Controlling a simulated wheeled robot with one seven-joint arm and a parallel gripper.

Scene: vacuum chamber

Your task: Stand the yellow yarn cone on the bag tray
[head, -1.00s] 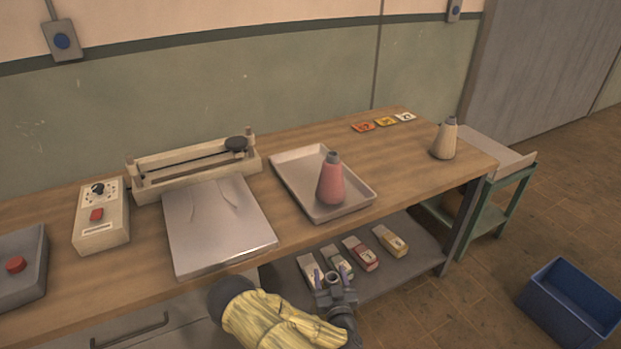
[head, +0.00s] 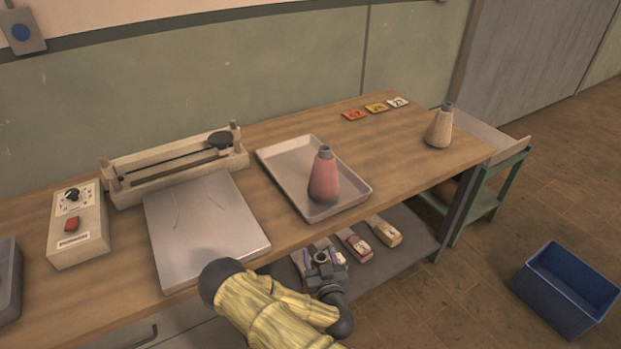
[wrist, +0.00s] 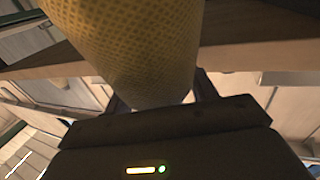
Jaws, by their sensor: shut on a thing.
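My gripper (head: 322,270) is in front of the table's front edge, over the lower shelf. The wrist view shows it shut on the yellow yarn cone (wrist: 130,45), whose narrower part lies between the fingers. In the head view the cone is mostly hidden; only a small grey ring, perhaps its tip, shows at the jaws. A shallow pale grey tray (head: 282,162) lies on the table beyond my gripper. A pink cone (head: 323,180) stands upright in its near right part. I cannot tell for certain that this is the bag tray.
A cream cone (head: 438,130) stands at the table's right end, near coloured cards (head: 376,107). A metal plate (head: 205,235), a bar device (head: 175,170) and a control box (head: 78,225) fill the left. Packets (head: 385,231) lie on the lower shelf. A blue bin (head: 565,290) is on the floor.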

